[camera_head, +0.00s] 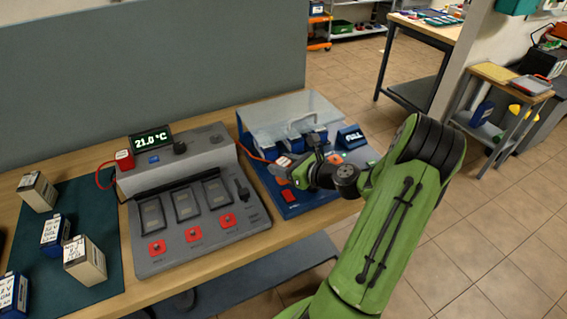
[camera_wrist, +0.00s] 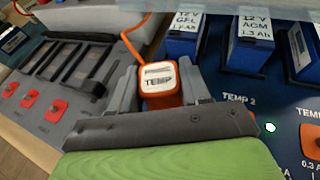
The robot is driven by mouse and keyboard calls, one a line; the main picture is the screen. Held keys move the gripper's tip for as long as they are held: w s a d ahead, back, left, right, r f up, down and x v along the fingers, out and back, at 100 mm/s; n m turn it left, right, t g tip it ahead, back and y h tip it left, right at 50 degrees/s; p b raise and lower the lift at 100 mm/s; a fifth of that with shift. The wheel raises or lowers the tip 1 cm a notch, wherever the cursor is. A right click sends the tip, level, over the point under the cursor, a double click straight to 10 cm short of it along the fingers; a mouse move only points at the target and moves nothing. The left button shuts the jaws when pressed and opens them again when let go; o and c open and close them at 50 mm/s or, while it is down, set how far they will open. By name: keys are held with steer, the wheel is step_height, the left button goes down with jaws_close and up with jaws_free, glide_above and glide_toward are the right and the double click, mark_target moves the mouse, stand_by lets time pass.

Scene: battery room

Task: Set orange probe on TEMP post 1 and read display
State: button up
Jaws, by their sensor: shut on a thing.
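My gripper (camera_head: 296,170) is over the left front part of the blue charger unit (camera_head: 318,200). It is shut on the orange probe (camera_wrist: 160,92), whose pale top reads TEMP and whose orange cable runs up and away in the wrist view. The probe's lower end is hidden, so I cannot tell whether it touches a post. A TEMP 2 label (camera_wrist: 238,99) shows on the blue panel to the right of the probe. No TEMP 1 label or post is visible. The temperature display (camera_head: 151,140) reads 21.0 °C.
The grey tester (camera_head: 200,255) with red buttons stands left of the charger. Batteries (camera_head: 301,123) stand at the back of the charger under a clear cover (camera_head: 290,107). A small FULL display (camera_head: 352,136) is at its right. More batteries stand on a green mat (camera_head: 105,225).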

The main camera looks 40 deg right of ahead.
steer(key=shift+f+b, duration=0.45)
steer(key=shift+f, duration=0.35)
stand_by(0.4)
steer(key=shift+r+p, duration=0.25)
steer(key=shift+p, duration=0.05)
steer(key=shift+r+p, duration=0.35)
steer(key=shift+p, duration=0.1)
steer(key=shift+r+p, duration=0.3)
steer(key=shift+p, duration=0.35)
steer(key=shift+f+b, duration=0.5)
steer(key=shift+f, duration=0.4)
stand_by(0.3)
steer(key=o, duration=0.8)
steer(key=shift+p+v, duration=2.45)
steer(key=shift+v, duration=3.15)
steer(key=shift+a, duration=0.15)
